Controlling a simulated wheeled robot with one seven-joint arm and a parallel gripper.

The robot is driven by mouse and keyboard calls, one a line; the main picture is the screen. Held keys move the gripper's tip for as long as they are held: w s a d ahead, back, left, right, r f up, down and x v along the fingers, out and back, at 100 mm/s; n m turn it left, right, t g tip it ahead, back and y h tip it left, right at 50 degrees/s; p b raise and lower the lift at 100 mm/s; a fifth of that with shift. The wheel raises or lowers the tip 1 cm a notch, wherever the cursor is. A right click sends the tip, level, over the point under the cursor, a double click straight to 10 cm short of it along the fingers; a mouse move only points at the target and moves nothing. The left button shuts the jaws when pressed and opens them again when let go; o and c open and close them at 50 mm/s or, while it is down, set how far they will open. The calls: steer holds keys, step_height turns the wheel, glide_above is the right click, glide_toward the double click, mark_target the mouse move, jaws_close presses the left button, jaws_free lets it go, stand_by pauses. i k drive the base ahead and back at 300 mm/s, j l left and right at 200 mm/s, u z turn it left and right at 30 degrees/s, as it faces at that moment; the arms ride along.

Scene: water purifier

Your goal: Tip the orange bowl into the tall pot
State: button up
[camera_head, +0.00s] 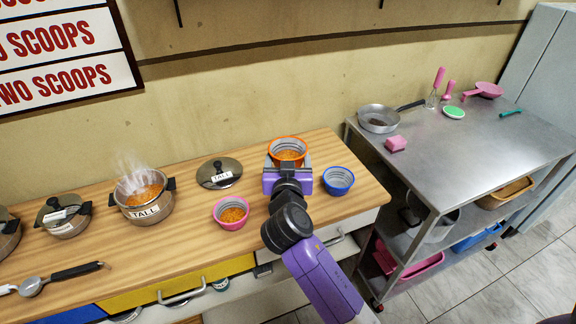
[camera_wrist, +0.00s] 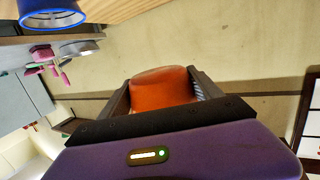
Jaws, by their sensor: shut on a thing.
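The orange bowl (camera_head: 288,144) holds orange-brown contents and is at the far side of my gripper (camera_head: 288,166) in the head view. My gripper is shut on the bowl; in the wrist view the orange bowl (camera_wrist: 162,88) sits between the two dark fingers (camera_wrist: 165,98). In the head view the bowl looks about upright, and I cannot tell how far it is above the counter. The tall pot (camera_head: 143,199), labelled TALL, stands to the left on the counter, uncovered and steaming, with similar orange-brown contents. Its lid (camera_head: 219,173), also labelled TALL, lies on the counter between pot and gripper.
A pink bowl (camera_head: 231,212) with orange-brown contents stands left of my arm, and a blue bowl (camera_head: 338,180) stands right of it. A smaller lidded pot (camera_head: 65,216) and a ladle (camera_head: 62,278) are at the left. A steel cart (camera_head: 470,145) stands at the right.

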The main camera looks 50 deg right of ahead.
mark_target(153, 211)
steer(key=i+j, duration=0.35)
steer(key=j, duration=0.15)
steer(key=i+j+u, duration=0.1)
steer(key=i+j, duration=0.25)
steer(key=j, duration=0.2)
